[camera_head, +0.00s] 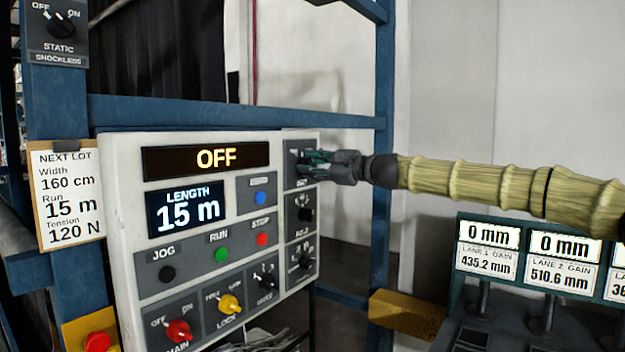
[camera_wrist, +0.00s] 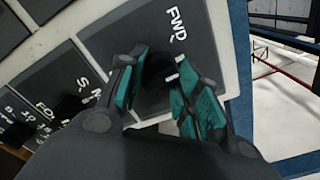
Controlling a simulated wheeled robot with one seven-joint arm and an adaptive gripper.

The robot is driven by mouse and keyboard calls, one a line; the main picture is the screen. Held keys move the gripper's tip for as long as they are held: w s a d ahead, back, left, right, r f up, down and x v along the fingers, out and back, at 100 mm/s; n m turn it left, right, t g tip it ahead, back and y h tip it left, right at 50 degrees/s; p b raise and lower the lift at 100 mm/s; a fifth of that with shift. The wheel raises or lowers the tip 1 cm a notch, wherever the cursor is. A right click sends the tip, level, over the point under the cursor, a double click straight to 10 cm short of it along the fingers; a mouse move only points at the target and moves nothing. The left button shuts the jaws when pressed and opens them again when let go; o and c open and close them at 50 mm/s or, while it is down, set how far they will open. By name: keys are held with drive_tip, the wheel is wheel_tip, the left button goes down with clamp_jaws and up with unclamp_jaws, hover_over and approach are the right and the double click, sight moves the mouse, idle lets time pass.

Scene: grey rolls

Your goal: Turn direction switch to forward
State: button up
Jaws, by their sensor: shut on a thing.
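The direction switch (camera_wrist: 157,70) is a black knob on a dark grey plate marked FWD in the wrist view. A short white mark shows near its right side; I cannot tell exactly where the pointer aims. My gripper (camera_wrist: 158,88) has its teal fingers on both sides of the knob and is shut on it. In the head view my gripper (camera_head: 313,164) reaches from the right to the top right plate of the white control panel (camera_head: 120,170) and hides the knob there.
The panel display (camera_head: 205,158) reads OFF, and the length screen (camera_head: 187,204) reads 15 m. More knobs sit just below my gripper, such as a black one (camera_head: 306,214). A blue post (camera_head: 383,170) stands behind my arm. Gain displays (camera_head: 530,258) stand at the lower right.

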drive_tip(key=n+b, duration=0.4)
drive_tip(key=shift+f+n, duration=0.15)
drive_tip(key=shift+n, duration=0.15)
drive_tip(key=shift+r+n+b, duration=0.2)
drive_tip(key=shift+n+b, duration=1.3)
drive_tip(key=shift+n, duration=0.3)
drive_tip(key=o, duration=1)
drive_tip(key=shift+d, duration=0.15)
drive_tip(key=v, duration=1.2)
